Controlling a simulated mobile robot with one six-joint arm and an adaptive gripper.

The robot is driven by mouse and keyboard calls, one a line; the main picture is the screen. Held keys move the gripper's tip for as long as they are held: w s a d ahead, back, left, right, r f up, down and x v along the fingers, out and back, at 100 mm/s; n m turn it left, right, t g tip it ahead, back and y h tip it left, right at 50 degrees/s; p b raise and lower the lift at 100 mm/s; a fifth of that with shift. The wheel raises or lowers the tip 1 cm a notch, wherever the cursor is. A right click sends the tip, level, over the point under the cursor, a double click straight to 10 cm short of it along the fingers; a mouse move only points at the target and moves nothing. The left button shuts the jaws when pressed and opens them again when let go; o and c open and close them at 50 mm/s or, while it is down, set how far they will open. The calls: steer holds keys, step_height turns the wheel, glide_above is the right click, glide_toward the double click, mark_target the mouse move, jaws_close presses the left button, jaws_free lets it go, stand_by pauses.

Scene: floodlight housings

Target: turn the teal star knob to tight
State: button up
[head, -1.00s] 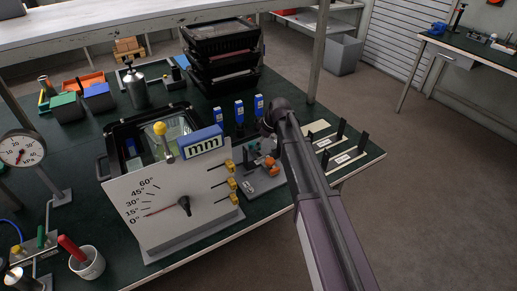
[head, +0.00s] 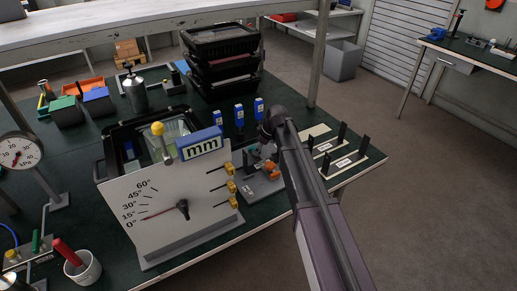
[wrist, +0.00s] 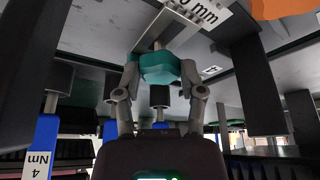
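The teal star knob (wrist: 160,68) is in the upper middle of the wrist view, on a thin shaft under a grey plate. My gripper (wrist: 160,76) has one finger on each side of it, and the fingertips appear to touch its edges. In the head view, my gripper (head: 266,134) is pitched down at the small grey fixture (head: 263,187) right of the angle board. My arm and gripper hide most of the knob there. Its mark for tight cannot be made out.
Black upright plates (head: 326,163) stand to the right. Stacked black crates (head: 222,65) are at the back.

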steer(key=shift+c, duration=0.5)
steer(key=shift+s+m, duration=0.1)
steer(key=shift+m, duration=0.4)
steer(key=m, duration=0.1)
steer(key=m+t, duration=0.1)
steer(key=shift+s+a+m+h, duration=0.15)
steer(key=shift+a+m+h, duration=0.05)
steer(key=shift+m+h, duration=0.1)
steer(key=m+h, duration=0.1)
steer(key=m, duration=0.2)
steer(key=m+t+h, duration=0.1)
steer(key=m, duration=0.2)
steer(key=shift+s+a+m+t, duration=0.1)
steer(key=shift+a+m+t, duration=0.1)
steer(key=shift+m+t, duration=0.15)
steer(key=m, duration=0.2)
steer(key=m+h, duration=0.1)
steer(key=m, duration=0.1)
steer(key=m+h, duration=0.1)
steer(key=m, duration=0.1)
steer(key=shift+a, duration=0.25)
steer(key=shift+a+m+h, duration=0.1)
steer(key=shift+m+h, duration=1)
steer(key=shift+m, duration=1.45)
